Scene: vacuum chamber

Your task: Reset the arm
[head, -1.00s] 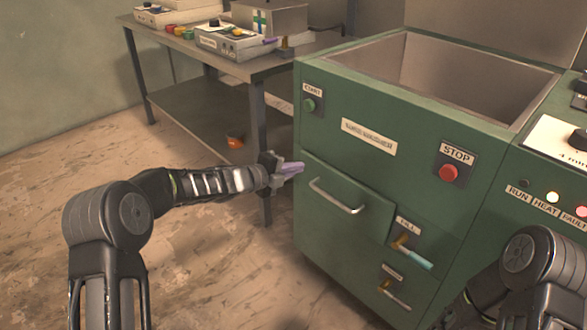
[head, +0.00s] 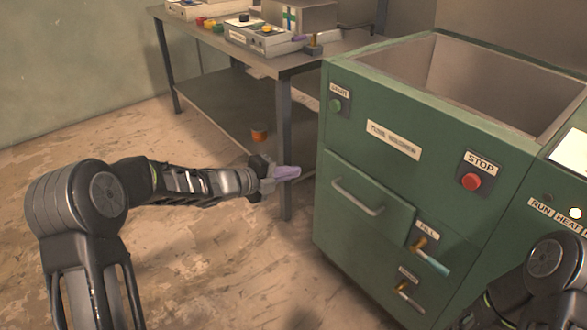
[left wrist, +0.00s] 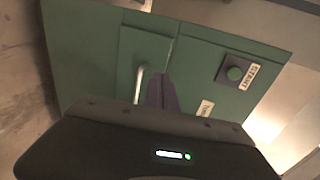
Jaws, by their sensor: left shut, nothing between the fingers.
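My left arm (head: 185,183) reaches in from the left in the head view. Its gripper (head: 288,172) has purple fingertips, is shut and holds nothing. It is in front of the table leg, left of the green machine's drawer front, and appears apart from both. In the left wrist view the closed purple fingers (left wrist: 162,92) point at the machine front, beside the drawer handle (left wrist: 139,84). A link of my right arm (head: 555,272) shows at the lower right of the head view; its gripper is out of view.
The green machine (head: 340,222) with an open basin on top fills the right side. Its front has a drawer handle (head: 357,199), a green START button (head: 336,105), a red STOP button (head: 471,181) and two valves. A metal table (head: 284,62) holds control boxes. Floor at left is clear.

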